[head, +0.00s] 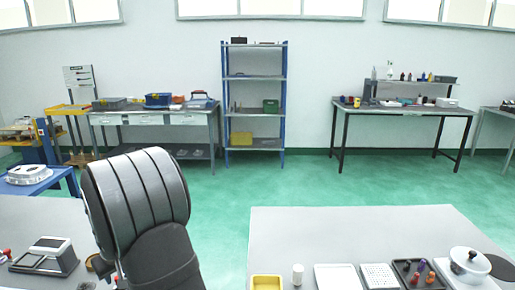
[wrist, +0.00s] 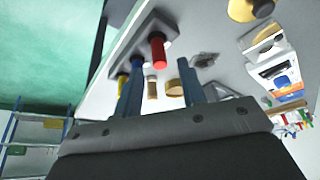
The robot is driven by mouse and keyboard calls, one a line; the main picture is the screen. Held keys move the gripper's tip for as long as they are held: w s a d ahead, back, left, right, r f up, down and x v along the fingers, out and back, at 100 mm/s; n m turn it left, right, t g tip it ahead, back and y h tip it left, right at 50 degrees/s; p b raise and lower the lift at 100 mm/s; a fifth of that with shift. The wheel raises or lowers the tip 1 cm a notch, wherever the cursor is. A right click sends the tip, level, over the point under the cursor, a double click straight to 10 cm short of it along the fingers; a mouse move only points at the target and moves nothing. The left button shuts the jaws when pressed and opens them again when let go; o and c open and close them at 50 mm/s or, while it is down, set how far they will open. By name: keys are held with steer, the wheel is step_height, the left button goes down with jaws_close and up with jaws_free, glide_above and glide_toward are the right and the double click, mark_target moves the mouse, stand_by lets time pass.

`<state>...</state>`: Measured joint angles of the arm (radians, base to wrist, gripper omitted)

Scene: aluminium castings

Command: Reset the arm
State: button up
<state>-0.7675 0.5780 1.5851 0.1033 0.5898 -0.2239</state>
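My gripper (wrist: 162,78) shows in the wrist view, with its two blue-grey fingers standing apart above the dark gripper body. I see nothing held between them. A small brown cylinder (wrist: 152,88) shows in the gap, and whether it is near the fingers or farther off is hard to tell. In the head view my dark ribbed arm link fills the centre left, and my gripper is not visible there.
In the wrist view, a grey holder (wrist: 152,22) with a red-handled item (wrist: 157,50) and a white box (wrist: 278,70) are on the pale table. In the head view, a right-hand table (head: 340,230) carries a white pot (head: 468,262), trays and a yellow bin (head: 266,282).

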steer(key=x, duration=0.4)
steer(key=shift+f, duration=0.15)
steer(key=shift+r, duration=1.25)
